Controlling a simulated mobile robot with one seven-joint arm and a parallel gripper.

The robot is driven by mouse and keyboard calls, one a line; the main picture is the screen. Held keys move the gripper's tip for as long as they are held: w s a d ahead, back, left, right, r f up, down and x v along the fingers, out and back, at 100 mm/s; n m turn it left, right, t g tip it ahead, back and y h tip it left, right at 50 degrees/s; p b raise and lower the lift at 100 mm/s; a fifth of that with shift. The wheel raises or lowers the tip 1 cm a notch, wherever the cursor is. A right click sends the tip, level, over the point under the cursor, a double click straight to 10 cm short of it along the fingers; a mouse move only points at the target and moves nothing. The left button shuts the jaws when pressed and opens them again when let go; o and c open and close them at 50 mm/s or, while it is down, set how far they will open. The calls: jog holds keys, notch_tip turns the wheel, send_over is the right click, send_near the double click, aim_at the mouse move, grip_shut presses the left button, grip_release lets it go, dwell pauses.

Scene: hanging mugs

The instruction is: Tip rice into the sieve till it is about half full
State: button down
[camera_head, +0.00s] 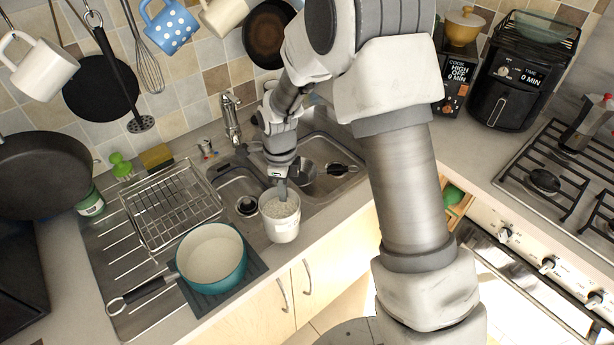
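A white container (281,232) with white grains, likely the rice (279,208), is upright by the front edge of the sink. I cannot tell whether it rests on the counter or hangs just above it. My gripper (282,190) points down at the container's far rim, and a dark finger overlaps the rim there. Its finger gap is too small and hidden to tell whether it is shut on the rim. A round grey metal thing (303,173), perhaps the sieve, sits in the right sink basin, partly behind my gripper. I cannot see inside it clearly.
A teal pot (238,270) stands on a dark mat at the left front, beside a wire dish rack (170,207). The faucet (231,118) rises behind the sink. Mugs and pans hang above. The air fryer (507,90) and hob (560,180) are at the right.

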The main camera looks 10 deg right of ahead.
jog(key=shift+r+p, duration=1.65)
jog(key=shift+r, duration=1.45)
jog(key=shift+d+f+n, duration=0.25)
jog(key=shift+d+n, duration=0.05)
jog(key=shift+n, duration=0.1)
jog(key=s+d+f+n+b, duration=0.1)
jog(key=d+f+n+b, duration=0.2)
jog(key=d+n, duration=0.4)
jog(key=s+d+f+n+b, duration=0.1)
jog(key=d+f+n+b, duration=0.2)
jog(key=n, duration=1)
jog(key=shift+d+f, duration=0.25)
jog(key=shift+d, duration=1.6)
